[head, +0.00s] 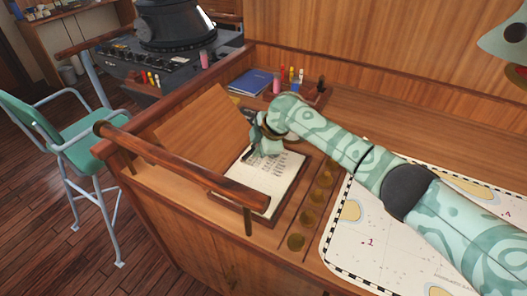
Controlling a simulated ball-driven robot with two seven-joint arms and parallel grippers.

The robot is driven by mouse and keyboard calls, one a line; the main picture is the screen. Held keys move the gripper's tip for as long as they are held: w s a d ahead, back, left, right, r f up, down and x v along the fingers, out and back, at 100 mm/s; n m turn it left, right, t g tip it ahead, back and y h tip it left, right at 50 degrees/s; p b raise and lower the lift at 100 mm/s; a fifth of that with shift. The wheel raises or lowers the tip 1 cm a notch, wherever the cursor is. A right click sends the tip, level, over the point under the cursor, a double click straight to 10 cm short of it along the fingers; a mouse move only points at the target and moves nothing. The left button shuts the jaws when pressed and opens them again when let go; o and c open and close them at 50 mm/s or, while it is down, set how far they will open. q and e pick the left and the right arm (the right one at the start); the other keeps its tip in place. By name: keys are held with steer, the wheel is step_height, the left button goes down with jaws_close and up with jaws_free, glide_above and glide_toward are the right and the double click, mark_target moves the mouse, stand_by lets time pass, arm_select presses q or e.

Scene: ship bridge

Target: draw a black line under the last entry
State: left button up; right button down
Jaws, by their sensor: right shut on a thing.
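The open logbook page (262,201) lies on the wooden desk, with rows of dark writing in its upper part and a bare lower part. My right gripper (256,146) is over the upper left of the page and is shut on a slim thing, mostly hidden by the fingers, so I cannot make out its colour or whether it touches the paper. My arm and gripper cover part of the page's top. My left gripper is not in view.
A wooden rail (185,165) runs along the desk's front left edge. A blue book (249,82) and a rack with coloured pens (291,74) stand behind. A chart (375,240) lies to the right, under my right arm. A green chair (85,135) stands at the left.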

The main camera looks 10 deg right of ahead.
steer(key=shift+d+r+p, duration=0.1)
steer(key=shift+p, duration=0.25)
stand_by(0.4)
steer(key=shift+f+b, duration=0.3)
steer(key=shift+f, duration=0.4)
stand_by(1.5)
steer(key=shift+s+p, duration=0.1)
steer(key=shift+p, duration=0.3)
stand_by(2.3)
stand_by(0.4)
steer(key=shift+s+d+p, duration=0.15)
steer(key=shift+d+p, duration=0.15)
steer(key=shift+p, duration=0.2)
steer(key=shift+s+d, duration=0.15)
steer(key=shift+d, duration=0.05)
steer(key=shift+p, duration=0.3)
